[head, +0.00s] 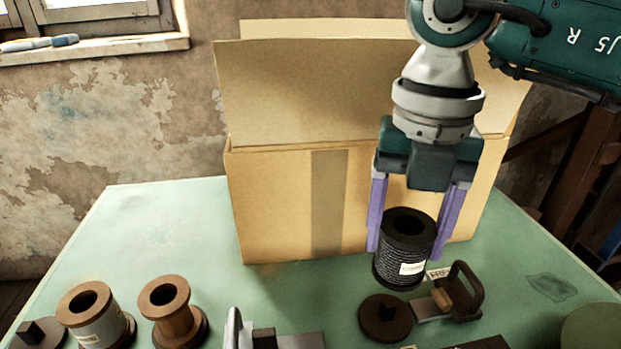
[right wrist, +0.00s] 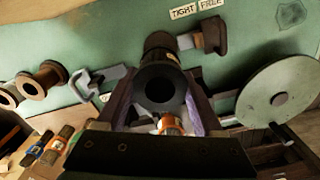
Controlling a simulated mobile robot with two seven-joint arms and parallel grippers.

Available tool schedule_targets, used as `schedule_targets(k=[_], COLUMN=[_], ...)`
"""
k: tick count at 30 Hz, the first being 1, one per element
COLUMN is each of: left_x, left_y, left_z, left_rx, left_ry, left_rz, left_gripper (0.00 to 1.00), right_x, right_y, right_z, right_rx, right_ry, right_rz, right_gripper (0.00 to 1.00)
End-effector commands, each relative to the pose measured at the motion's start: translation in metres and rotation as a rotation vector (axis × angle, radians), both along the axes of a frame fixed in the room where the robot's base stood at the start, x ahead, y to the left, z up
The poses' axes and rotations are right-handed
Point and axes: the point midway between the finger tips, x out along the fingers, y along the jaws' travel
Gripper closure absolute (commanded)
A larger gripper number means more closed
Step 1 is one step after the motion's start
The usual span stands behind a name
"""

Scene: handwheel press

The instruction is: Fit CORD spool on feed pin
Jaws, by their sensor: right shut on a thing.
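A black spool (head: 405,250) with a white label, too small to read surely, is between the purple fingers of my right gripper (head: 407,248). The gripper is shut on its sides and holds it nearly upright, slightly tilted, above the table. In the right wrist view the spool (right wrist: 161,88) shows its dark centre hole. A dark round base with a short stub (head: 385,318) sits just below and slightly left of the spool; it may be the feed pin. The gap between them is hard to judge. My left gripper is out of view.
A large open cardboard box (head: 275,205) stands behind the spool. A brake-like block with a dark handle (head: 462,290) is close on the right. Two brown-ended spools (head: 95,315) (head: 170,310) stand at the left, near a dark square-topped base (head: 35,335).

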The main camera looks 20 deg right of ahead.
Motion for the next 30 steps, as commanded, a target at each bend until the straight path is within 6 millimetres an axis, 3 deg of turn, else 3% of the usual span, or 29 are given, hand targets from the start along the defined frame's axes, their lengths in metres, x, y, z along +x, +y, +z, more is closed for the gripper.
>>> schedule_targets(k=[11,30], left_x=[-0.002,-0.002], left_y=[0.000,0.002], left_z=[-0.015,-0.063], left_rx=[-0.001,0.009], left_ry=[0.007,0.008], left_rz=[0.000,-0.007], left_gripper=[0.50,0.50], right_x=[0.000,0.000], right_y=[0.000,0.000], right_z=[-0.016,-0.071], right_rx=[-0.001,0.000], right_ry=[0.001,0.000], right_rz=[0.000,-0.001], right_gripper=[0.93,0.93])
